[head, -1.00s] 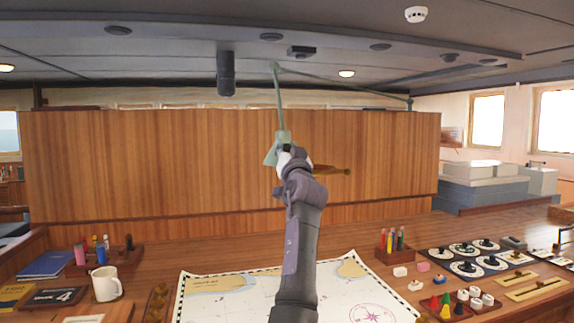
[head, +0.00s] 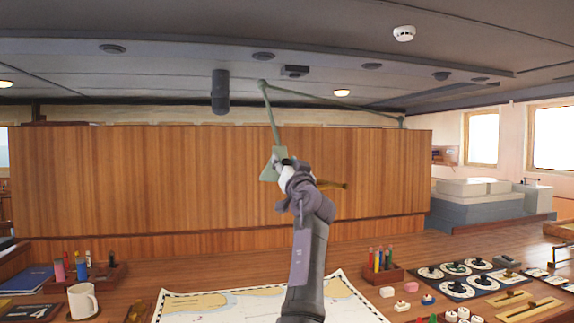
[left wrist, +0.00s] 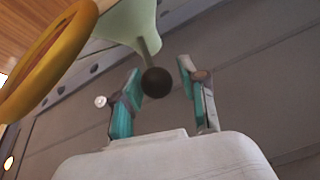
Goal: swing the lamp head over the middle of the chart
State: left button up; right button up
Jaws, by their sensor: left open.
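The lamp head (head: 270,168) is a pale green shade hanging from a jointed green lamp arm (head: 330,98) above the chart's far side. In the left wrist view its shade (left wrist: 128,18) shows with a thin stem ending in a dark ball knob (left wrist: 156,82). My left gripper (left wrist: 158,90) is open, with its two fingers on either side of the knob; I cannot tell whether they touch it. In the head view, my left gripper (head: 284,166) partly covers the lamp head. The chart (head: 190,306) lies on the table below, its middle hidden by my left arm. My right gripper is out of view.
A yellow-brown ring (left wrist: 45,65) is close by in the left wrist view. A white mug (head: 83,301) and a pen holder (head: 92,273) stand left of the chart. A pencil rack (head: 381,272) and several instruments stand on the right. A wooden partition (head: 150,180) rises behind.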

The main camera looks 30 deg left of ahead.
pick_arm(q)
jog(key=shift+o, duration=0.4)
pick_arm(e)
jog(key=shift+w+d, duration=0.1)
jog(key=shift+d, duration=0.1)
pick_arm(q)
jog(key=shift+f, duration=0.1)
jog(key=v, duration=1.2)
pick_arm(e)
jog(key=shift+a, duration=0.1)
